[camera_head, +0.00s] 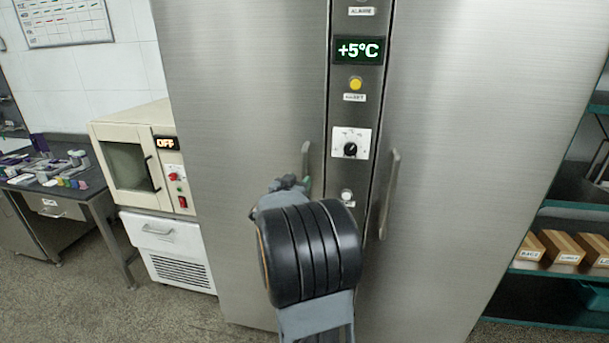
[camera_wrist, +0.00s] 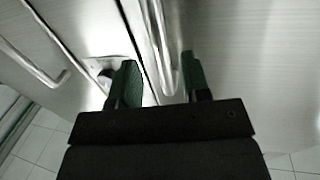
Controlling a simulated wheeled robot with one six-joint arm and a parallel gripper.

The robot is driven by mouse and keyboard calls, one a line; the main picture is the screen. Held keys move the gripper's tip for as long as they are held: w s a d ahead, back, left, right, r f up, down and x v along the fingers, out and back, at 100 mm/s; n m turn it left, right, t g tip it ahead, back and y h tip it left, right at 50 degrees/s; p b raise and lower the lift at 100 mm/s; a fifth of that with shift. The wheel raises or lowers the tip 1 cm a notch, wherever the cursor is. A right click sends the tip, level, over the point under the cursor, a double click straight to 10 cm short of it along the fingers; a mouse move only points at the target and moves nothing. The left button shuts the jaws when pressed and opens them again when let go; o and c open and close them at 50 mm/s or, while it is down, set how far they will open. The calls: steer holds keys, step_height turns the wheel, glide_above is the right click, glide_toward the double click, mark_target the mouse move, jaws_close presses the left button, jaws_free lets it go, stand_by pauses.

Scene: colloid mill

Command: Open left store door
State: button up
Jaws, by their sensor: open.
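The steel store has a left door (camera_head: 245,85) and a right door (camera_head: 470,110); both look shut. The left door's upright handle (camera_head: 305,160) stands near the middle strip, its lower part partly hidden by my gripper (camera_head: 290,184). In the wrist view, which looks upside down, my gripper (camera_wrist: 160,80) has its two green-padded fingers apart. The left door's handle (camera_wrist: 169,75) shows between them, closer to the finger on the right. I cannot tell whether a finger touches it. The right door's handle (camera_head: 390,195) also shows at the left of the wrist view (camera_wrist: 40,68).
The middle strip carries a +5°C display (camera_head: 358,50), a yellow button (camera_head: 356,83) and a knob (camera_head: 350,149). A cream oven (camera_head: 135,160) stands left of the store, beside a cluttered bench (camera_head: 50,178). Shelves with wooden boxes (camera_head: 565,246) stand at right. Floor shows at lower left.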

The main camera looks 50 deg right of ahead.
mark_target(303, 176)
steer(key=shift+x, duration=2.3)
jaws_close()
